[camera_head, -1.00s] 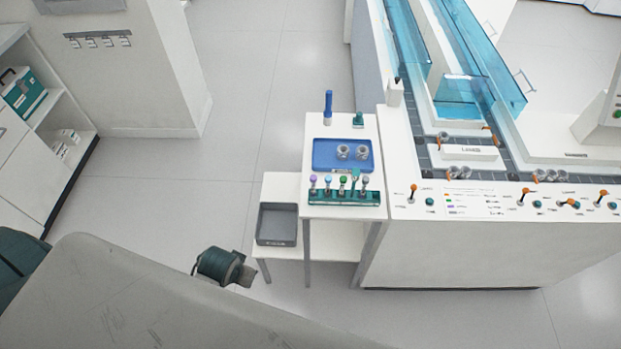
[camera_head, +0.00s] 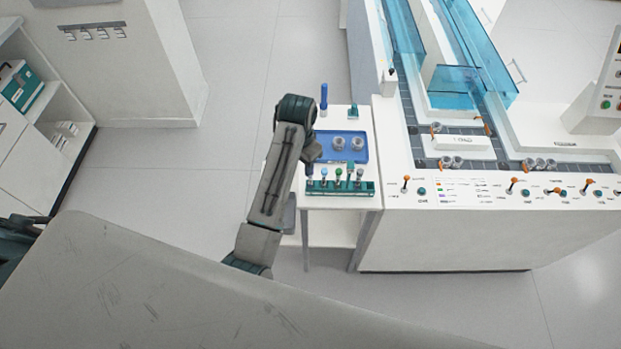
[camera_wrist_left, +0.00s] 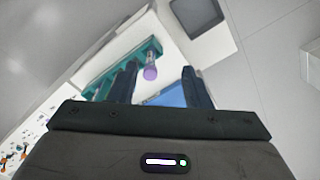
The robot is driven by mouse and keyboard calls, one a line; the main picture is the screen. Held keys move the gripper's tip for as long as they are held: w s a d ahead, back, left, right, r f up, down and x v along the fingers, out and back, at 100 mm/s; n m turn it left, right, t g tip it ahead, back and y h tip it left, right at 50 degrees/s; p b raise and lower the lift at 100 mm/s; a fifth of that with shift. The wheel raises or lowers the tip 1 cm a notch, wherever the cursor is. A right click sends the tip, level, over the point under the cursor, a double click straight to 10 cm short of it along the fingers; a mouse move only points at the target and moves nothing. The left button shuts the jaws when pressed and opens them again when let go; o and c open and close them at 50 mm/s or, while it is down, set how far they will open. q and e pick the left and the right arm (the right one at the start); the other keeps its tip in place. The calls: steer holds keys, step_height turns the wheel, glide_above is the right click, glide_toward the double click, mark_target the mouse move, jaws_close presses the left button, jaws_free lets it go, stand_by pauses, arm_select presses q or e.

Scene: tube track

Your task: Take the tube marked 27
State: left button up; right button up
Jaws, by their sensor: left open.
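A green rack (camera_head: 340,188) at the front of a small white table holds several upright tubes with coloured caps. Light-blue (camera_head: 324,174), green (camera_head: 338,173) and grey (camera_head: 360,174) caps show in the head view. No number can be read on any tube. My left gripper (camera_head: 312,154) is over the rack's left end, its jaws mostly hidden by the wrist. In the left wrist view, the left gripper (camera_wrist_left: 160,76) is open, with a purple-capped tube (camera_wrist_left: 150,73) showing between its fingers. The tube appears ungripped. My right gripper is not in view.
A blue tray (camera_head: 325,157) with two clear round vessels (camera_head: 348,143) lies behind the rack. A blue upright item (camera_head: 324,97) stands farther back. A grey bin (camera_wrist_left: 202,16) is beside the table. The white track bench (camera_head: 450,245) stands at right with levers.

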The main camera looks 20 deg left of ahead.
arm_select(q)
steer(key=w+d+r, duration=0.2)
steer(key=w, duration=0.1)
steer(key=shift+m, duration=0.3)
steer(key=p, duration=0.2)
glide_above(310, 181)
steer(key=w, duration=0.2)
step_height(310, 181, down, 5)
steer(key=shift+s+a+f, duration=0.1)
steer(key=shift+s, duration=0.05)
steer(key=f+p, duration=0.1)
steer(key=f, duration=0.1)
steer(key=s+f+p, duration=0.1)
steer(key=f, duration=0.1)
steer(key=shift+w+f, duration=0.1)
steer(key=shift+f, duration=0.6)
steer(key=shift+c, duration=0.4)
steer(key=c, duration=0.8)
